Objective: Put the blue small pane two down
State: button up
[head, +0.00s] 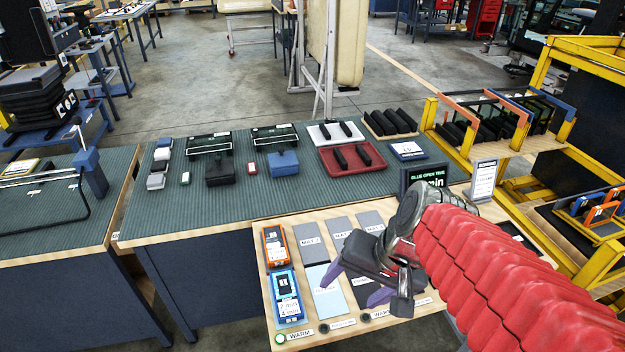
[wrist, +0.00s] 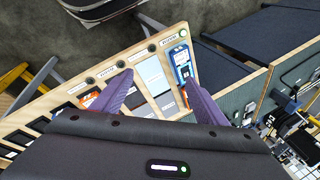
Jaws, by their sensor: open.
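A light-blue flat rectangle (head: 327,290) lies on the wooden board (head: 262,232); it also shows between my fingers in the wrist view (wrist: 153,76). I cannot tell whether it is the small blue pane or a mat. Other blue-edged panes stand in the yellow rack (head: 537,108) at right, and a small blue frame (head: 600,198) is below. My gripper (head: 358,285) is open above the board, with purple fingers pointing down and left. In the wrist view the fingers (wrist: 160,88) are spread and empty. My gripper hides part of the mats.
An orange device (head: 275,246) and a blue device (head: 287,297) lie at the board's left edge. Grey mats (head: 308,242) lie behind. The green-topped bench (head: 220,218) holds a red tray (head: 352,159) and black blocks. A dark sign (head: 424,178) stands behind my arm.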

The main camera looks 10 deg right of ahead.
notch_tip(320, 180, up, 6)
jog(key=s+n+t+h, duration=0.1)
jog(key=n+t+h, duration=0.1)
jog(key=n, duration=0.3)
jog(key=shift+s+a+n+h, duration=0.15)
jog(key=shift+n+h, duration=0.25)
